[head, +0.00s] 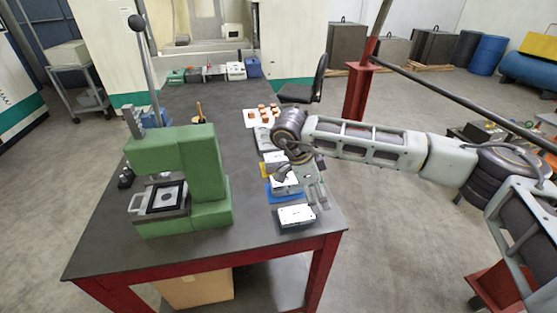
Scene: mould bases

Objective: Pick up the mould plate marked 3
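Several mould plates lie in a row near the right edge of the dark table (250,215). The nearest is a pale plate (296,215) on a dark base. Behind it are a plate with a blue base (283,193) and one with a yellow edge (264,170), both partly hidden by my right arm. The numbers on the plates are too small to read, so I cannot tell which is marked 3. My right gripper (317,196) points down just behind and right of the nearest plate. Its finger opening is unclear. My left gripper is out of view.
A green press (180,180) with a tall lever stands on the left of the table. A white sheet with small orange-brown pieces (262,115) lies behind the plates. Several small bases line the table's far end. The table's middle is clear.

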